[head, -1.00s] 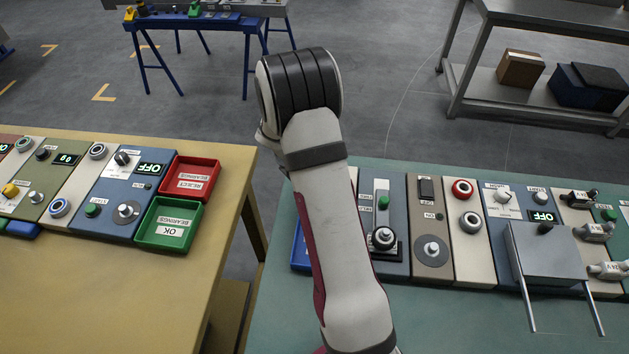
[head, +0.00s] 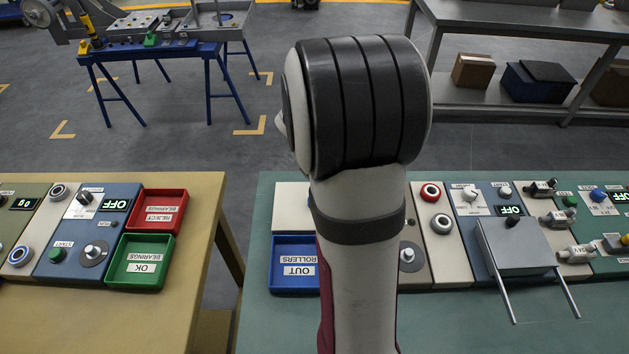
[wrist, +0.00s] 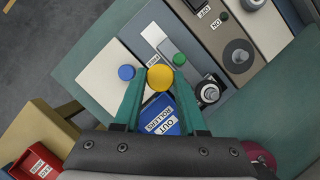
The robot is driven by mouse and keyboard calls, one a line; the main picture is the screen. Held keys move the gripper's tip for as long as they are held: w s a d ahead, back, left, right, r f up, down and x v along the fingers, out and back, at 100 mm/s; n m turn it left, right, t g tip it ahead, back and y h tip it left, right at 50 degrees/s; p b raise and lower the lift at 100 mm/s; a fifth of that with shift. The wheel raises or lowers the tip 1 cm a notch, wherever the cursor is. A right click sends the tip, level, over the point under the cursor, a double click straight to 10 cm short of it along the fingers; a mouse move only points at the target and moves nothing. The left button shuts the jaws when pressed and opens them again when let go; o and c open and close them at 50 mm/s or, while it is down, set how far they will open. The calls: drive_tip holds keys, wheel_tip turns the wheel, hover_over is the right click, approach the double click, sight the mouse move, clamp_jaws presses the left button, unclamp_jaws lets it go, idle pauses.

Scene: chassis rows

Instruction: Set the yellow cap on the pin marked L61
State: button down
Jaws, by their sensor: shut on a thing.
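The round yellow cap (wrist: 160,77) is between the teal fingertips of my gripper (wrist: 158,84), which is shut on it, in the wrist view. It is held over the panels near a pale plate and the blue OUT ROLLERS bin (wrist: 163,122). In the head view my arm hides the gripper and the cap. No mark L61 is readable in either view. Metal pins on round dark discs show on the panels, one (wrist: 239,56) at upper right in the wrist view and one (head: 408,255) beside my arm in the head view.
A blue round knob (wrist: 126,72) is left of the cap and a green button (wrist: 179,59) is right of it. A black-based metal knob (wrist: 209,92) stands further right. A grey box with two rods (head: 516,245) stands on the right table. A yellow table (head: 150,320) is left.

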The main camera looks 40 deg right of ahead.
drive_tip(key=s+a+m+g, duration=0.1)
drive_tip(key=s+m, duration=0.1)
drive_tip(key=s, duration=0.1)
drive_tip(key=s+a+m+g, duration=0.1)
drive_tip(key=s+m, duration=0.2)
drive_tip(key=s+a+m+y, duration=0.1)
drive_tip(key=s+m, duration=0.2)
drive_tip(key=s, duration=0.1)
drive_tip(key=shift+a+r+g, duration=0.2)
drive_tip(key=shift+g, duration=0.2)
drive_tip(key=shift+f, duration=2.65)
drive_tip(key=shift+c, duration=1.9)
unclamp_jaws()
drive_tip(key=v, duration=1.5)
drive_tip(key=shift+w+r, duration=0.25)
drive_tip(key=shift+r, duration=0.15)
